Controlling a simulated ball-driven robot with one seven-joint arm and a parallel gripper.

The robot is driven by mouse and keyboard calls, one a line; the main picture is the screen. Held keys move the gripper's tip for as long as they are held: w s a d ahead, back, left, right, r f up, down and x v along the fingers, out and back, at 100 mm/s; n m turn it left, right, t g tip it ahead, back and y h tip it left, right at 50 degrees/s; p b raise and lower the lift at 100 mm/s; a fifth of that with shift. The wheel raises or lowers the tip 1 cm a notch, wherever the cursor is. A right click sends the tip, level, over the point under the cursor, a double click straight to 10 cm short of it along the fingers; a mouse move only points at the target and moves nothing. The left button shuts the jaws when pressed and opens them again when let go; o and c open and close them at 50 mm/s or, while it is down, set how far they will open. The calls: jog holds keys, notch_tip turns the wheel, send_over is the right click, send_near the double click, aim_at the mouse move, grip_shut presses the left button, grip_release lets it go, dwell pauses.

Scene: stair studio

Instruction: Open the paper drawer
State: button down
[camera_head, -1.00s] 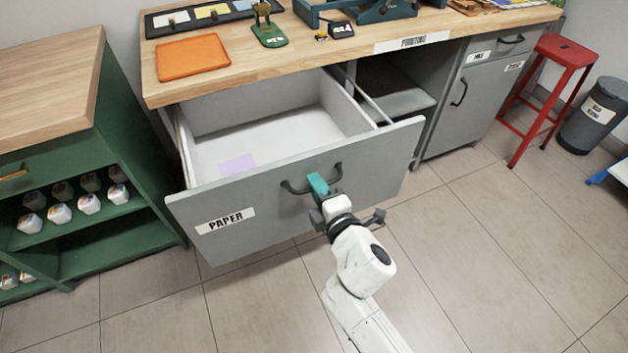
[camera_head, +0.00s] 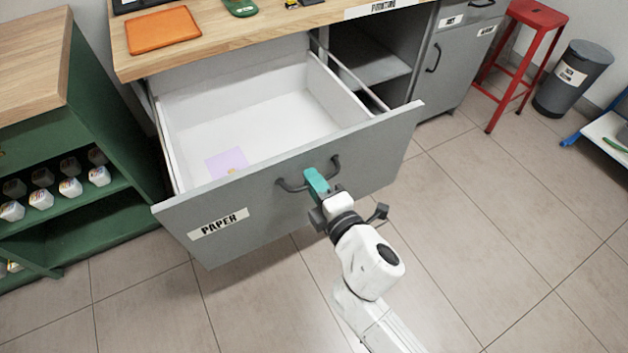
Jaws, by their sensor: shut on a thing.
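The paper drawer (camera_head: 230,238) is a wide grey-fronted drawer with a white "PAPER" label at its left. It is pulled well out from under the wooden bench. Its white inside (camera_head: 285,120) shows, with a lilac sheet (camera_head: 226,163) lying on its floor. The dark bar handle (camera_head: 290,185) is on the middle of the drawer front. My gripper (camera_head: 316,182), with teal fingers, is shut on this handle. The fingers hide part of the handle.
A green shelf unit (camera_head: 98,200) with several white bottles stands close at the left. The bench top (camera_head: 225,37) holds an orange tray (camera_head: 162,30). A red stool (camera_head: 536,20) and grey bin (camera_head: 573,78) are at the right. The tiled floor (camera_head: 490,220) at the right is open.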

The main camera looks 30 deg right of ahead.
jog(key=shift+f, duration=0.1)
jog(key=c, duration=1.3)
grip_release()
jog(key=s, duration=0.3)
jog(key=s+r+b, duration=0.1)
jog(key=s, duration=0.6)
jog(key=shift+s+r, duration=0.2)
jog(key=shift+s, duration=0.15)
